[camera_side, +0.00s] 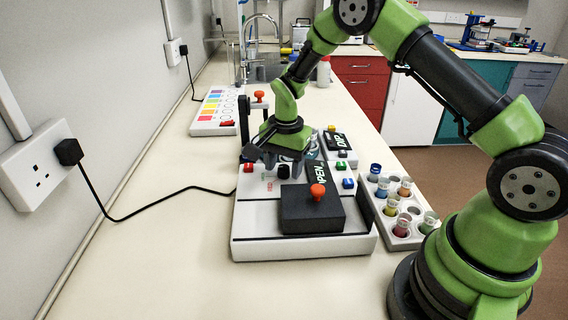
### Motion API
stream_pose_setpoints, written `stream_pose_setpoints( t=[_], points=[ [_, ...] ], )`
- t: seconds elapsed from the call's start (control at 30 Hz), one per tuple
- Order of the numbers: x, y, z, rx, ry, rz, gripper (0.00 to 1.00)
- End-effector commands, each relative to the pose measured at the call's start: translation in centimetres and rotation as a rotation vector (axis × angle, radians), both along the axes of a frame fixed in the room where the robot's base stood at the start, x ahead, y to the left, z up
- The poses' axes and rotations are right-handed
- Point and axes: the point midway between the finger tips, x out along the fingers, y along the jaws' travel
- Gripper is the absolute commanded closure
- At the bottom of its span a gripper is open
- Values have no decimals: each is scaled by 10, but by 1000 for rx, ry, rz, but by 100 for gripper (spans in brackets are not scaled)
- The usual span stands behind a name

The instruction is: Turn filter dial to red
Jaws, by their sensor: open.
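The front instrument (250,241) is a white box with a black lidded block (313,208) carrying an orange-red knob. On its sloped panel is a small black dial (283,172), which looks like the filter dial. Small coloured marks are near it, too small to read, so its setting cannot be told. My gripper (275,157) is open, pointing down just above and behind the dial, and hides part of the panel. Whether the fingers touch the dial cannot be told.
A red button (248,168) and a display reading OPEN (318,176) flank the dial. A tube rack (388,233) with several coloured vials stands at right. A white colour-patch board (205,130) lies behind left. A black cable (150,207) crosses the bench; the front-left bench is clear.

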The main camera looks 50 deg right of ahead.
Motion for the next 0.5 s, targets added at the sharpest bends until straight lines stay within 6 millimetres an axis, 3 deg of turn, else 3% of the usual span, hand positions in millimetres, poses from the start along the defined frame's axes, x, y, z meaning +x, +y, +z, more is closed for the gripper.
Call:
stream_pose_setpoints(
  t=[0.17, 0.37, 0.5],
  points=[
    [0, 0, 0, 0, -1, 0, 46],
    [0, 0, 0, 0, -1, 0, 92],
    [0, 0, 1, 0, -1, 1, 95]
  ],
)
